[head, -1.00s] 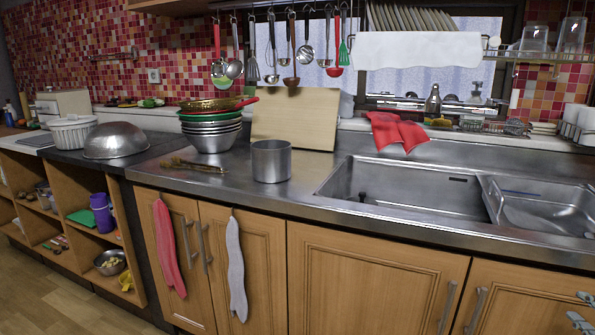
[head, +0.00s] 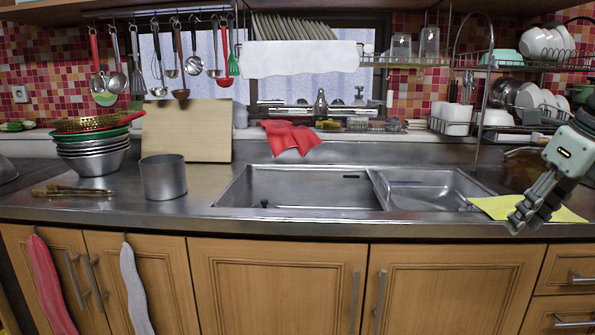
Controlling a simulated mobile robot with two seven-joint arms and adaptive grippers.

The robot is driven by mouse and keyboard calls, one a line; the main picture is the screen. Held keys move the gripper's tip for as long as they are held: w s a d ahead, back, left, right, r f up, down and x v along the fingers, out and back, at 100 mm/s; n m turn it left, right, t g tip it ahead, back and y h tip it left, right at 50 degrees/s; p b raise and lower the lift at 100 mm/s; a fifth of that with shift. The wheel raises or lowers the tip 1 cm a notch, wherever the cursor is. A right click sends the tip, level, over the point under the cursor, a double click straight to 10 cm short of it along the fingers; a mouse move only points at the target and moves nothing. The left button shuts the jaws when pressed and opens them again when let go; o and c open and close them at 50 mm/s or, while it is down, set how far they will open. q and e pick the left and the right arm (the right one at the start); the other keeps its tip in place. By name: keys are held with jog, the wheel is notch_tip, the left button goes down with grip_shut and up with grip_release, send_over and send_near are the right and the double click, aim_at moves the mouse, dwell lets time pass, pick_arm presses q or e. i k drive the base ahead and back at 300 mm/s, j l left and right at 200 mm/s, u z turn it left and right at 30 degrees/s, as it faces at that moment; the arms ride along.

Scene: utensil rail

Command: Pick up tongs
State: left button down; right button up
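A pair of brass-coloured tongs (head: 72,191) lies flat on the steel counter at the left in the head view. It lies in front of a stack of metal bowls and left of a steel pot. My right gripper (head: 527,217) is at the far right, over the counter's right part near a yellow cloth, far from the tongs. Its two fingers point down and look apart, with nothing between them. My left gripper is out of view.
The bowl stack (head: 92,160) stands just behind the tongs. The steel pot (head: 163,178) is close on their right. A cutting board (head: 187,131) leans behind. The sink (head: 300,188) fills the middle. A yellow cloth (head: 572,214) lies at right. Utensils hang above.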

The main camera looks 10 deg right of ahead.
aim_at(77, 192)
jog(key=u, duration=1.75)
jog(key=i+l+u, duration=0.6)
jog(key=i+l, duration=0.1)
jog(key=l, duration=0.2)
jog(key=i+l, duration=0.15)
jog(key=l, duration=0.2)
jog(key=i+l, duration=0.1)
jog(key=l, duration=0.2)
